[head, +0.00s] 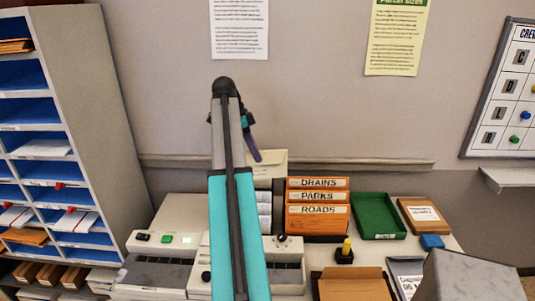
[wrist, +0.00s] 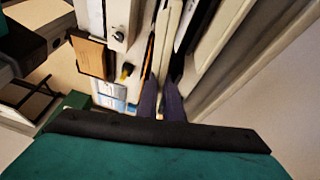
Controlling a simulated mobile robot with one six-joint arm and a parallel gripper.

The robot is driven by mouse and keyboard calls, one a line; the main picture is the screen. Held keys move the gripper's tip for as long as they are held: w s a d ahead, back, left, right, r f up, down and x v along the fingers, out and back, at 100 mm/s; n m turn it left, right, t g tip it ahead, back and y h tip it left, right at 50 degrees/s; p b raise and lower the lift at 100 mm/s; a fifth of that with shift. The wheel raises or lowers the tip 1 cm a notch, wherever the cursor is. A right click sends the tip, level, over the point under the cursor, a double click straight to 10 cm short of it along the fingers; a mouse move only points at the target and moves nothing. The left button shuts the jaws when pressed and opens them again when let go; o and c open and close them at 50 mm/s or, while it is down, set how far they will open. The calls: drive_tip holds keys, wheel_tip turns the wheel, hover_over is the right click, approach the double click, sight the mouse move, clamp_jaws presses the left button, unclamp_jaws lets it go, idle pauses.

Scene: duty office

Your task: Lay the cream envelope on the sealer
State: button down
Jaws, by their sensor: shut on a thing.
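My gripper (head: 254,152) is above the back of the bench, its purple fingers pointing down. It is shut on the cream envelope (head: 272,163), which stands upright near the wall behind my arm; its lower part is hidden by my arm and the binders. In the wrist view my two fingers (wrist: 160,98) are close together, with a thin edge between them. Two pale machines stand on the bench: one at left with a lit green button (head: 165,239), and one with a dark knob (head: 284,271), partly hidden by my arm. I cannot tell which is the sealer.
Orange binders (head: 318,197) stand right of the envelope. A green tray (head: 379,217), a brown parcel (head: 424,216), a yellow-handled stamp (head: 345,251) and a brown envelope (head: 352,285) lie farther right. A pigeonhole rack (head: 95,120) rises at left.

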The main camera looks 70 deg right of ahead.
drive_tip(key=w+a+f+n+t+h+b, duration=0.2)
drive_tip(key=w+a+n, duration=0.6)
drive_tip(key=w+a, duration=1.95)
drive_tip(key=w+a+f+n+t, duration=0.1)
drive_tip(key=w+a+n+t, duration=0.1)
drive_tip(key=a+n, duration=0.5)
drive_tip(key=w+a+f+n+t+y, duration=0.1)
drive_tip(key=a+n, duration=0.6)
drive_tip(key=a, duration=0.9)
drive_tip(key=w+a+f+n+t, duration=0.3)
drive_tip(key=a+n, duration=0.4)
drive_tip(key=a, duration=0.5)
drive_tip(key=shift+w+f+n+t+b, duration=0.35)
drive_tip(key=shift+w+t, duration=0.25)
drive_tip(key=shift+w, duration=0.65)
drive_tip(key=shift+r, duration=0.1)
drive_tip(key=shift+s, duration=0.1)
